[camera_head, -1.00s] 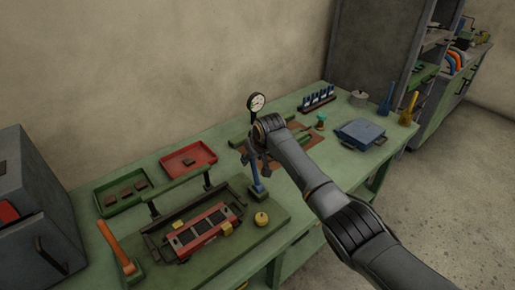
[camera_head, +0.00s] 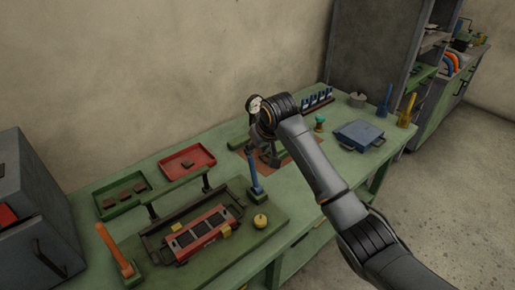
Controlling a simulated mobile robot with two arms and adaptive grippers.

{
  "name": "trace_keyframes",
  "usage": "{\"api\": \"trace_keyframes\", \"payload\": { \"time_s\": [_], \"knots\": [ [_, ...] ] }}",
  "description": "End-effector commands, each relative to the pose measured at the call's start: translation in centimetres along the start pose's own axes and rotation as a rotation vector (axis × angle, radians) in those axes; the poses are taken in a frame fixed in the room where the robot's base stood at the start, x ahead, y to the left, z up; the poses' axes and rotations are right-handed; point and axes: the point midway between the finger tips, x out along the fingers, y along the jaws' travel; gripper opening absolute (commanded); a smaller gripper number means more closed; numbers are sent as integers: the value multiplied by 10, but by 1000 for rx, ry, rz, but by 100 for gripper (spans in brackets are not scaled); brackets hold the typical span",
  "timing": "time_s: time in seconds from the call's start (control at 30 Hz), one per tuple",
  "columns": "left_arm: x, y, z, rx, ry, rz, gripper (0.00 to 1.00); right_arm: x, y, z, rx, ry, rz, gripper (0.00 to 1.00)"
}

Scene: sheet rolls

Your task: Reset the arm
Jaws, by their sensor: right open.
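My right arm (camera_head: 325,185) comes in from the lower right and reaches over the green workbench (camera_head: 310,225). Its gripper (camera_head: 270,160) points down above the brown mat area of the bench, behind and right of the blue upright handle (camera_head: 254,172). The jaws are open and I see nothing between them. The wrist partly hides the dial gauge (camera_head: 253,104) and the mat. My left gripper is not in view.
A red-and-black block fixture (camera_head: 203,233) stands at front left, with an orange handle (camera_head: 113,247) beside it. Red tray (camera_head: 199,153) and green tray (camera_head: 106,211) lie behind. A yellow knob (camera_head: 260,221), blue box (camera_head: 358,135) and blue-peg rack (camera_head: 318,99) are also on the bench.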

Motion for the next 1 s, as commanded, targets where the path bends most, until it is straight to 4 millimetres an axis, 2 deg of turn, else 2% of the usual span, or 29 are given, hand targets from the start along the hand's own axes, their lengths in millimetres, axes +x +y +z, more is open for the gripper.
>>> {"api": "trace_keyframes", "payload": {
  "time_s": [0.23, 0.37, 0.47, 0.6, 0.7, 0.87, 1.0],
  "knots": [
    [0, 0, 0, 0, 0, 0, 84, 2, -1, 3, 0, -2, -2, 41],
    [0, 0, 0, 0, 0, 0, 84, 14, -8, 28, 9, -12, -19, 41],
    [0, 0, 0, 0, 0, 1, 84, 29, -16, 68, 28, -26, -40, 41],
    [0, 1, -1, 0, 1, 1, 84, 43, -28, 140, 67, -47, -60, 41],
    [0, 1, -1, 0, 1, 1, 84, 45, -34, 192, 100, -64, -63, 41],
    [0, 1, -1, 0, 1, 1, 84, 34, -42, 275, 153, -97, -50, 41],
    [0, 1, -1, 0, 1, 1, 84, 11, -45, 343, 196, -131, -22, 41]
  ]
}}
